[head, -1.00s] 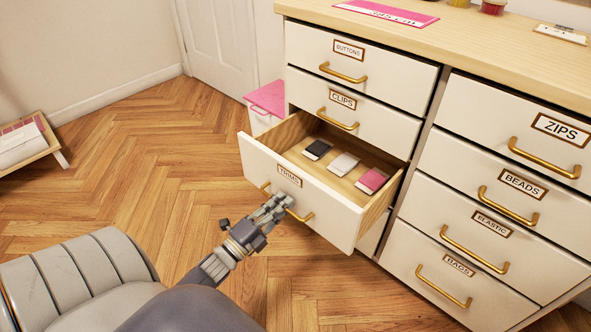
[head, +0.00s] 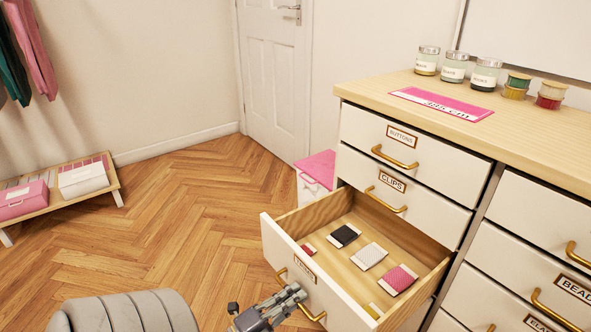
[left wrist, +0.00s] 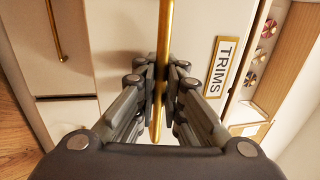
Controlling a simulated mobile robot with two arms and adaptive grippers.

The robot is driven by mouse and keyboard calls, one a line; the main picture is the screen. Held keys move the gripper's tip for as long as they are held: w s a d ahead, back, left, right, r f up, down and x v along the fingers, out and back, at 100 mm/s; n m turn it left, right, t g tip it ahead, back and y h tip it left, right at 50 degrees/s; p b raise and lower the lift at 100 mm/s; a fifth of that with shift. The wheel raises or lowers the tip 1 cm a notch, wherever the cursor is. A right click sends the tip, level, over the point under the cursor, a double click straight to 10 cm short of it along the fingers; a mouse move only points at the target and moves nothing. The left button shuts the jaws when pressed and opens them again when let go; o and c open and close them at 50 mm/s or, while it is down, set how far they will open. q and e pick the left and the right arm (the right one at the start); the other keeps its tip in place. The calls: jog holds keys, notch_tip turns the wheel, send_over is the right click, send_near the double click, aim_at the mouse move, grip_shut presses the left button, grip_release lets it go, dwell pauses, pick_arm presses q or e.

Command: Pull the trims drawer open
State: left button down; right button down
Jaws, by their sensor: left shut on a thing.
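The trims drawer (head: 338,297) stands well out from the cabinet in the head view. Inside it lie several small cards, among them a black card (head: 345,235), a white card (head: 369,256) and a pink card (head: 400,279). My left gripper (head: 291,295) is at the drawer's front, over the middle of its brass handle (head: 315,316). In the left wrist view my left gripper (left wrist: 159,82) is shut on the brass handle (left wrist: 165,30), beside the TRIMS label (left wrist: 221,66). My right gripper is not in view.
The clips drawer (head: 418,199) and buttons drawer (head: 420,143) above are shut. Jars and a pink sheet (head: 441,103) stand on the cabinet top (head: 395,84). A pink-lidded box (head: 318,168) is left of the cabinet.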

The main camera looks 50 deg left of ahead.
pick_arm(q)
jog(key=shift+d+f, duration=0.1)
jog(key=shift+f, duration=0.05)
jog(key=c, duration=2)
grip_release()
jog(key=v, duration=1.2)
